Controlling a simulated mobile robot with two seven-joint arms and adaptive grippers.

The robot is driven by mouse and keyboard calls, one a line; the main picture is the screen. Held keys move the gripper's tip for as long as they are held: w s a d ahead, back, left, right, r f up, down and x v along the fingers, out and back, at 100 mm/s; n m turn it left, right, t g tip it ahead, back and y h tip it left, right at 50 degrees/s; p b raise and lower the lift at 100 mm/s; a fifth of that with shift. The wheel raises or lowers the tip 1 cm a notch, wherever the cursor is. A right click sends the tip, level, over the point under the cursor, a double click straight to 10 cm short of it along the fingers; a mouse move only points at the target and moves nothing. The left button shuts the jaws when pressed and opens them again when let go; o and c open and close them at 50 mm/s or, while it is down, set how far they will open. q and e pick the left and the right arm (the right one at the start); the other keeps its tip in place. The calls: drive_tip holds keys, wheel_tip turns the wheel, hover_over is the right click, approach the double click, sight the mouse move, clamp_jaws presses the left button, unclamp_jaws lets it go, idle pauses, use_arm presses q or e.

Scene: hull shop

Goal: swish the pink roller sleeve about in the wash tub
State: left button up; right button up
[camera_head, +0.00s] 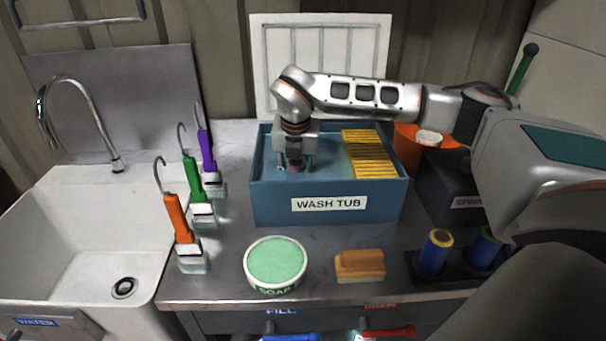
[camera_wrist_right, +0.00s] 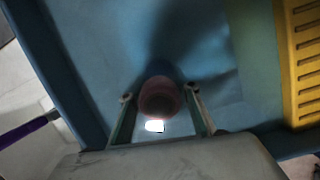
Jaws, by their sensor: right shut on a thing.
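The blue wash tub (camera_head: 262,205) stands on the metal counter, with a label on its front wall. My right arm reaches in from the right, and its gripper (camera_head: 297,165) points down inside the tub's left part. It is shut on the pink roller sleeve (camera_head: 295,167), of which only a small part shows between the fingers. In the right wrist view the sleeve (camera_wrist_right: 158,97) is seen end-on between the two fingers, over the blue tub floor. I cannot tell whether it touches the floor. My left gripper is not in view.
A yellow ribbed board (camera_head: 370,155) fills the tub's right side. Orange, green and purple handled hooks (camera_head: 178,220) stand left of the tub. A soap dish (camera_head: 276,262), a brown block (camera_head: 360,265) and blue rollers (camera_head: 435,254) sit in front. A sink (camera_head: 80,235) lies at left.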

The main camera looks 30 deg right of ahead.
drive_tip(key=shift+w+a, duration=0.2)
drive_tip(key=shift+a, duration=0.05)
drive_tip(key=shift+s+d+p, duration=0.2)
drive_tip(key=shift+s+d, duration=0.45)
drive_tip(key=shift+d, duration=0.3)
drive_tip(key=shift+s+d+p, duration=0.2)
drive_tip(key=shift+s+d, duration=0.4)
drive_tip(key=shift+d, duration=0.35)
drive_tip(key=shift+w+a, duration=0.65)
drive_tip(key=shift+a, duration=0.35)
drive_tip(key=shift+w+a, duration=0.6)
drive_tip(key=shift+a, duration=0.35)
drive_tip(key=shift+d, duration=0.1)
